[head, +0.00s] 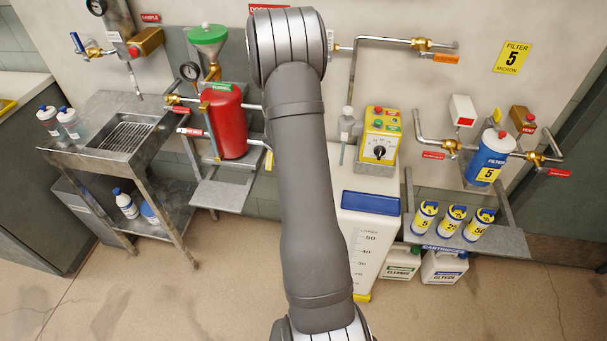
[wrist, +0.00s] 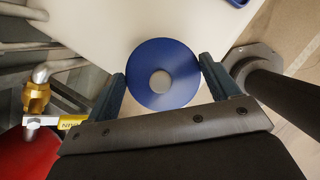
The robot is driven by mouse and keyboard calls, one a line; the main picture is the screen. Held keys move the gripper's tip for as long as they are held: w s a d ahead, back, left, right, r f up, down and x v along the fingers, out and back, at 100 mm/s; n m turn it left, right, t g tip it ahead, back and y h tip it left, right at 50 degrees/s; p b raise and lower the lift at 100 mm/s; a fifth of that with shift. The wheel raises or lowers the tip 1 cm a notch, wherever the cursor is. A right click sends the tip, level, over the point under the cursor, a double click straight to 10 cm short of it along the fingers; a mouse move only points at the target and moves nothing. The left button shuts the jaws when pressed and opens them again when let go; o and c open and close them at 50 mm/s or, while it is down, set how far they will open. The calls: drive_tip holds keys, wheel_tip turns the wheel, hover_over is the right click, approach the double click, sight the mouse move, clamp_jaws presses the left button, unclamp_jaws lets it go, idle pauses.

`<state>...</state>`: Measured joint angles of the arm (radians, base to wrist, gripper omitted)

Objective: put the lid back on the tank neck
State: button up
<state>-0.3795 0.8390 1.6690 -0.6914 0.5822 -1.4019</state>
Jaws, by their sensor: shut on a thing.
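In the wrist view a round blue lid (wrist: 138,62) with a grey round centre sits between the two fingers of my gripper (wrist: 163,80). My gripper is shut on it, one finger at each side. A pale surface, seemingly the tank top (wrist: 100,35), lies beyond the lid. The white tank (head: 362,235), with a litre scale and a blue part on top, stands right of my arm in the head view. The tank neck is not visible, so I cannot tell whether the lid touches it. My arm hides the gripper and lid in the head view.
A red vessel (head: 229,120) with pipes stands left of my arm; red also shows lower left in the wrist view, beside a brass valve (wrist: 36,97). A yellow control box (head: 381,135) is behind the tank. A shelf with several filter cartridges (head: 450,220) is to the right.

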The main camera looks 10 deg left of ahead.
idle(0.3)
drive_tip(key=o, duration=0.9)
drive_tip(key=shift+r, duration=3.5)
clamp_jaws()
drive_tip(key=shift+f, duration=0.15)
